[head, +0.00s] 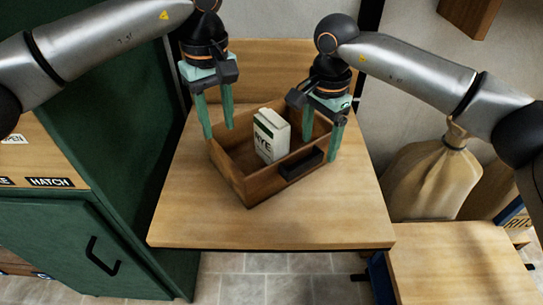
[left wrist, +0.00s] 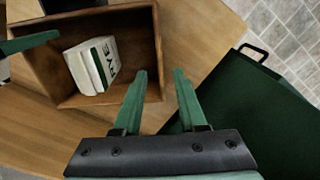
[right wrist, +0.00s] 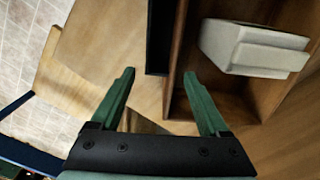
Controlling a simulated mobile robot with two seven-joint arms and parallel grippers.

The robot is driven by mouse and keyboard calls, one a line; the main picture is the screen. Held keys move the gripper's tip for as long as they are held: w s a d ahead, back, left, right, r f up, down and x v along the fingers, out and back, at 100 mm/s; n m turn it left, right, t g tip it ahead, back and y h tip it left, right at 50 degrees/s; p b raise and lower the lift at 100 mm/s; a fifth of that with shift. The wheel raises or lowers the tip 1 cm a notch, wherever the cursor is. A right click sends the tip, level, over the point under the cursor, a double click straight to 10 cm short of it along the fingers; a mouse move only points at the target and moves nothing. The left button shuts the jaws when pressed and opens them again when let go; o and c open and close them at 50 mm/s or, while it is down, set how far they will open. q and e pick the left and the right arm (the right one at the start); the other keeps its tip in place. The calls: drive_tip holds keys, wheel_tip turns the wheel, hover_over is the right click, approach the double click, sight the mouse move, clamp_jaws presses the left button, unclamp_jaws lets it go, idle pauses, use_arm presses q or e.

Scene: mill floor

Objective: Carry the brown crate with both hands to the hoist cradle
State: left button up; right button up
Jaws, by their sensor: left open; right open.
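The brown crate (head: 243,184) sits on the wooden tabletop, open at the top and turned at an angle. A dark handle-like piece (head: 301,164) is on its front wall. A white and green packet lettered "RYE" (head: 270,136) stands inside. My left gripper (head: 218,132) is open at the crate's left side. In the left wrist view its fingers (left wrist: 160,74) appear on either side of the crate wall. My right gripper (head: 322,142) is open at the right side. In the right wrist view the crate wall shows between its fingers (right wrist: 160,74). I cannot make out the hoist cradle.
The wooden table (head: 195,220) is bare around the crate. A green cabinet (head: 55,235) stands at the left with a "HATCH" label (head: 50,182). A tied sack (head: 430,178) stands at the right, behind a lower wooden top (head: 460,270). Tiled floor (head: 270,280) shows in front.

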wheel_tip(320, 180, up, 9)
drive_tip(key=shift+r, duration=0.2)
drive_tip(key=shift+s, duration=0.1)
idle(0.5)
